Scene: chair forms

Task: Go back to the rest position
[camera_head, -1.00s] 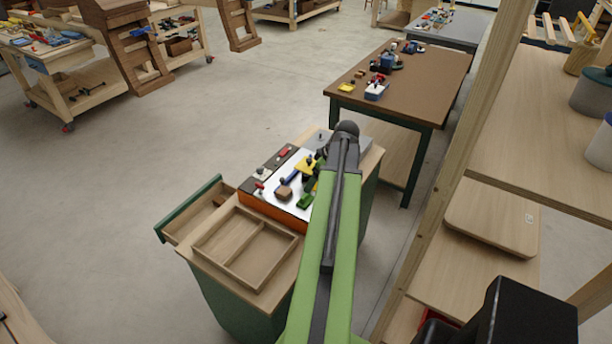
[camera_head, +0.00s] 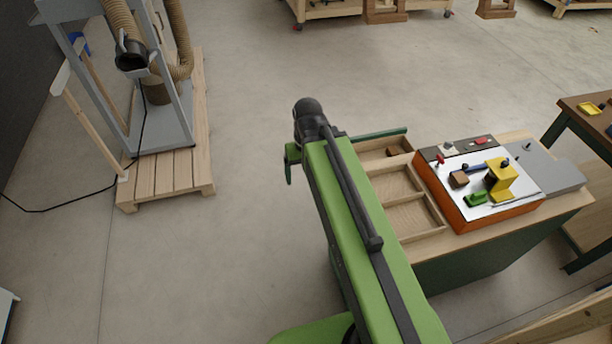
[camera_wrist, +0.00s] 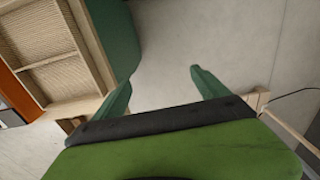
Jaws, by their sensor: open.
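My green arm reaches up the middle of the head view, over the left part of the wooden-topped green cabinet (camera_head: 445,243). My gripper (camera_head: 288,163) is mostly hidden behind the black wrist in that view; a green finger shows over the floor, left of the cabinet. In the wrist view my gripper (camera_wrist: 163,78) has its two green fingers spread apart, with only grey floor between them. Nothing is held. The wooden compartment tray (camera_wrist: 65,55) and the cabinet's green side lie at the upper left of the wrist view, beside the left finger.
An orange-sided box (camera_head: 503,214) with a white top bears yellow, green and brown parts. A pallet (camera_head: 170,178) with a grey frame and hose stands at left. Floor between pallet and arm is clear.

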